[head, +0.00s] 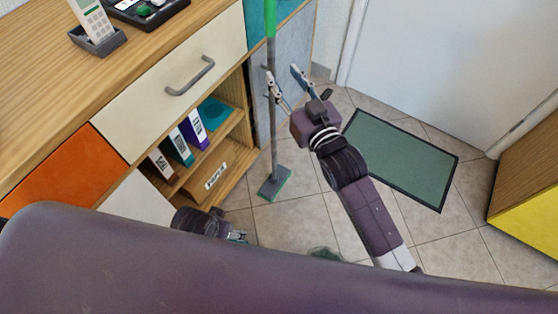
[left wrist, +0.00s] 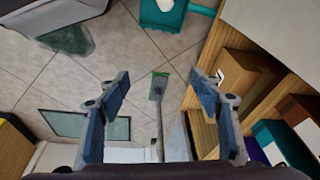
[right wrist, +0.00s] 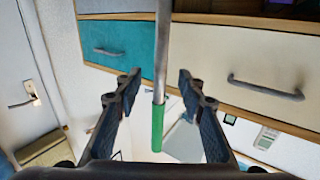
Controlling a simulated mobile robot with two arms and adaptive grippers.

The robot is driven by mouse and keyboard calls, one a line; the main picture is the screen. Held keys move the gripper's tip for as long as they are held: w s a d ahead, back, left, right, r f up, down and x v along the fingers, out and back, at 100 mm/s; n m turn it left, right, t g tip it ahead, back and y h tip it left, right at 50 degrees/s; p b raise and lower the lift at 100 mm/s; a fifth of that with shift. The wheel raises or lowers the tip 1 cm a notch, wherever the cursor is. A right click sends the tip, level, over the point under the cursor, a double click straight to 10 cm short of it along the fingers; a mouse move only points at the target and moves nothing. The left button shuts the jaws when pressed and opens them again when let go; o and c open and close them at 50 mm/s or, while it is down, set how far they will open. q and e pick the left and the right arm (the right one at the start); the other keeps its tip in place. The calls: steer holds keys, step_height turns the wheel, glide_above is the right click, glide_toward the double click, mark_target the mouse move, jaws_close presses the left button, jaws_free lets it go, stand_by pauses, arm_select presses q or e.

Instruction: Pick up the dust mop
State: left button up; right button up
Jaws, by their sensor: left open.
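The dust mop stands upright beside the cabinet, with a green grip (head: 270,18), a grey pole (head: 274,135) and a flat grey-green head (head: 275,183) on the floor. My right gripper (head: 284,75) is open near the upper pole. In the right wrist view the pole (right wrist: 163,55) and green grip (right wrist: 157,128) line up between its open fingers (right wrist: 157,82); whether they touch is unclear. My left gripper (head: 240,236) is low, mostly hidden behind my body. In the left wrist view it is open (left wrist: 162,95), with the mop head (left wrist: 159,82) seen beyond its fingers.
The wooden cabinet (head: 105,70) with drawers and a binder shelf stands left of the mop. A green mat (head: 402,158) lies on the tiled floor by the white door (head: 440,60). A yellow-and-wood cabinet (head: 530,190) is at the right. Tiles around the mop head are mostly clear.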

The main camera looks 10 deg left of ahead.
mark_target(273, 59)
steer(key=shift+w+a+r, duration=0.3)
steer(key=shift+w+a, duration=0.1)
steer(key=shift+w, duration=0.15)
steer(key=shift+w+a, duration=0.3)
steer(key=shift+w, duration=0.05)
steer(key=shift+w+a+b, duration=0.2)
steer(key=shift+w+b, duration=0.05)
steer(key=shift+b, duration=0.05)
steer(key=shift+b+x, duration=0.55)
steer(key=shift+x, duration=2)
arm_select(q)
step_height(273, 59, up, 6)
steer(key=shift+s, duration=0.3)
arm_select(e)
steer(key=shift+r, duration=0.1)
steer(key=shift+c, duration=0.4)
jaws_close()
steer(key=shift+r, duration=0.1)
